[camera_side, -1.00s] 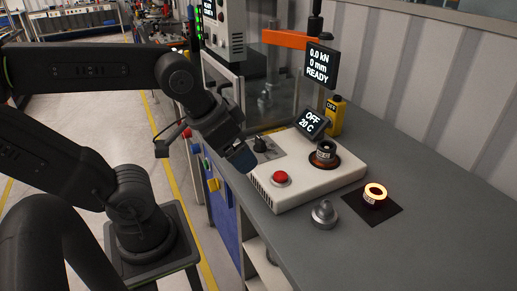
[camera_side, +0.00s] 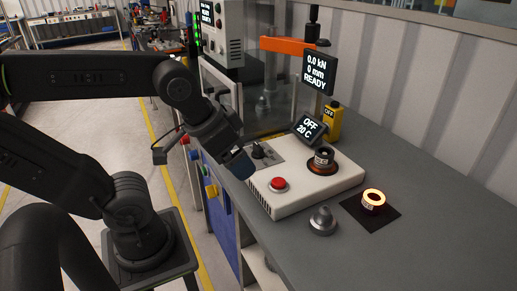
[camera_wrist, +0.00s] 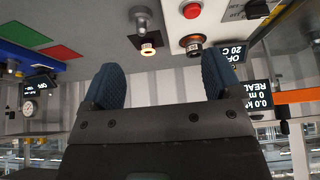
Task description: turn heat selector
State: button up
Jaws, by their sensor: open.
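The heat selector, a small black knob (camera_side: 258,150), sits on a grey plate at the back left of the white heater unit (camera_side: 312,193). In the wrist view a dark knob on a plate shows at the top right (camera_wrist: 256,9). The heater display (camera_side: 310,127) reads OFF, 20 C. My gripper (camera_side: 239,165) is open, with blue fingertips, just left of the selector and apart from it in the side view. In the wrist view its two fingers (camera_wrist: 160,85) are spread with nothing between them.
A red button (camera_side: 279,184) is at the unit's front left, and a dark ring (camera_side: 323,160) sits on its heating spot. A glowing ring (camera_side: 373,200) lies on a black mat, near a metal knob-shaped part (camera_side: 322,220). A press with an orange beam (camera_side: 287,43) stands behind.

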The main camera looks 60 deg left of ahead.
jog(key=shift+c, duration=0.5)
jog(key=shift+w+a+r, duration=0.15)
jog(key=shift+w, duration=0.05)
jog(key=shift+c, duration=0.7)
jog(key=w+a+n, duration=0.2)
jog(key=w+a+r+n+g, duration=0.1)
jog(key=w+a+n, duration=0.1)
jog(key=w+n, duration=0.1)
jog(key=w+a+n+g, duration=0.1)
jog(key=w+a+n, duration=0.1)
jog(key=w, duration=0.1)
jog(key=shift+a+r+n+y, duration=0.35)
jog(key=shift+n+y, duration=0.05)
jog(key=c, duration=0.6)
jog(key=shift+o, duration=0.2)
jog(key=n+g, duration=0.4)
jog(key=n, duration=0.6)
send_over(258, 145)
notch_tip(258, 145, down, 4)
jog(key=shift+h, duration=0.4)
notch_tip(258, 145, down, 13)
jog(key=shift+d+f, duration=0.1)
jog(key=shift+f, duration=0.05)
jog(key=shift+c, duration=0.2)
grip_shut()
